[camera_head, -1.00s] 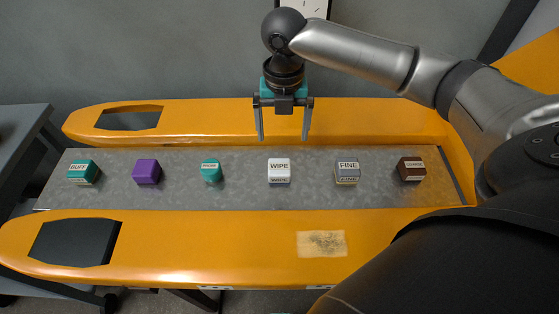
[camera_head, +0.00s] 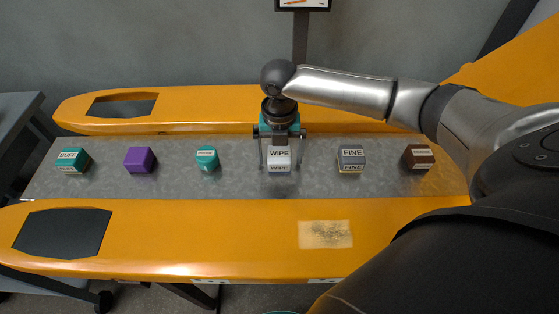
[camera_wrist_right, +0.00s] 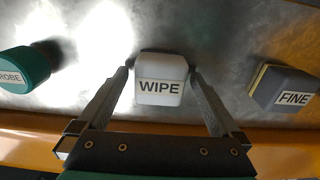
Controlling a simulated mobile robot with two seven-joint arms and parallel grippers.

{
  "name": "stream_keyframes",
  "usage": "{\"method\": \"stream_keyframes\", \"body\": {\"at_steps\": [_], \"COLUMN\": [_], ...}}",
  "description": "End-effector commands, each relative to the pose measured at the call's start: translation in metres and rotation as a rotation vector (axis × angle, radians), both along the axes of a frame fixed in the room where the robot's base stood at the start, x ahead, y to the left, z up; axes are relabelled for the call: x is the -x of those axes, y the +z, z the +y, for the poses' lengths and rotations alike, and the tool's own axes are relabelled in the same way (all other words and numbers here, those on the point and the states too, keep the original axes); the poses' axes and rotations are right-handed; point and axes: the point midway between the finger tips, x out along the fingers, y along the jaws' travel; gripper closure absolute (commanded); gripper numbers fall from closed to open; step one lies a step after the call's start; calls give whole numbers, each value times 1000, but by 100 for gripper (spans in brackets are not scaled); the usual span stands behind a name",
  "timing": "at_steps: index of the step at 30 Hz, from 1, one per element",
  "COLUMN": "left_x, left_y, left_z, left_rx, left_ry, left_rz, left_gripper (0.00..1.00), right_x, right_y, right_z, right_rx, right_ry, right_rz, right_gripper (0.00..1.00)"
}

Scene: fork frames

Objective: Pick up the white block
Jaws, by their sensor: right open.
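The white block (camera_head: 279,158), labelled WIPE, stands on the grey metal surface between the two orange sides. It also shows in the right wrist view (camera_wrist_right: 160,79), near the fingertips. My right gripper (camera_head: 278,166) is open and lowered over the block, with one finger on each side of it. In the right wrist view the right gripper (camera_wrist_right: 162,78) has its fingers spread left and right of the block, with a small gap visible. My left gripper is not in view.
A teal piece (camera_head: 207,159) and a purple block (camera_head: 140,160) stand to the left, with a teal BUFF block (camera_head: 72,161) farther left. A grey FINE block (camera_head: 352,158) and a brown block (camera_head: 418,157) stand to the right. Orange sides (camera_head: 180,235) border the grey surface (camera_head: 240,187).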

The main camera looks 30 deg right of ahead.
Motion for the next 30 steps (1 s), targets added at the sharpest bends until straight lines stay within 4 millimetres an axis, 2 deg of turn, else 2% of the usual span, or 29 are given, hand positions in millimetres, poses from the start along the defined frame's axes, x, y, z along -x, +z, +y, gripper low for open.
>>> {"method": "stream_keyframes", "body": {"at_steps": [6, 30], "left_x": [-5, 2], "left_y": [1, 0], "left_z": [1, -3], "left_rx": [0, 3], "left_ry": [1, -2], "left_rz": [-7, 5], "left_gripper": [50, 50], "right_x": [0, 0], "right_y": [0, 1], "right_z": [0, 0], "right_rx": [1, 0], "right_ry": [0, -1], "right_rz": [-1, -1], "right_gripper": [2, 90]}}
